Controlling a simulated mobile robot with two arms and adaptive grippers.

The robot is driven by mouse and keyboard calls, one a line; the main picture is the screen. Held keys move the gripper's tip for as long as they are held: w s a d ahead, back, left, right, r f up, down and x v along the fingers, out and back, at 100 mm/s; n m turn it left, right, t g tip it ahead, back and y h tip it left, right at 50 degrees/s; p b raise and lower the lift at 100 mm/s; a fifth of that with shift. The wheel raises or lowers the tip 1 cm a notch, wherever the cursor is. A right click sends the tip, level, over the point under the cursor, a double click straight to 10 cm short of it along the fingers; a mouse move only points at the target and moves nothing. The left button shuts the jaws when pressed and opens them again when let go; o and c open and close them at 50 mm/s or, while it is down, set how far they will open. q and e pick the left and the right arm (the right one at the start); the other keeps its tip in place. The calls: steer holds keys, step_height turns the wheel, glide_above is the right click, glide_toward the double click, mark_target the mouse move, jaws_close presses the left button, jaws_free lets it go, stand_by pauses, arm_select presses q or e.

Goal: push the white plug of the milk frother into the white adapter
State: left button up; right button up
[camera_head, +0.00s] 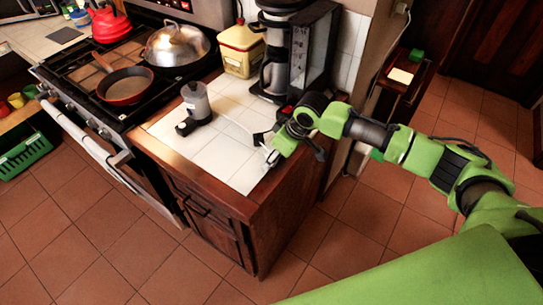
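The milk frother (196,105), a grey translucent jug on a black base, stands upright on the white tiled counter (222,153). A thin pale cord seems to run from it towards my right gripper (266,147). My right gripper is low over the counter's right part, to the right of the frother. A small whitish piece (272,158) shows at its fingertips, too small to tell whether it is the plug or the adapter. Whether the fingers are closed on it is unclear. My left gripper is not in view.
A black coffee machine (318,50) and a yellow canister (241,50) stand at the counter's back. A stove with a pan (125,86) and a domed lid (175,44) is to the left. Tiled floor is open in front.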

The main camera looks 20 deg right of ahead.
steer(key=shift+w+a+f, duration=0.1)
steer(key=shift+f, duration=0.25)
steer(key=c, duration=1.1)
steer(key=shift+c, duration=0.2)
steer(key=shift+r, duration=0.1)
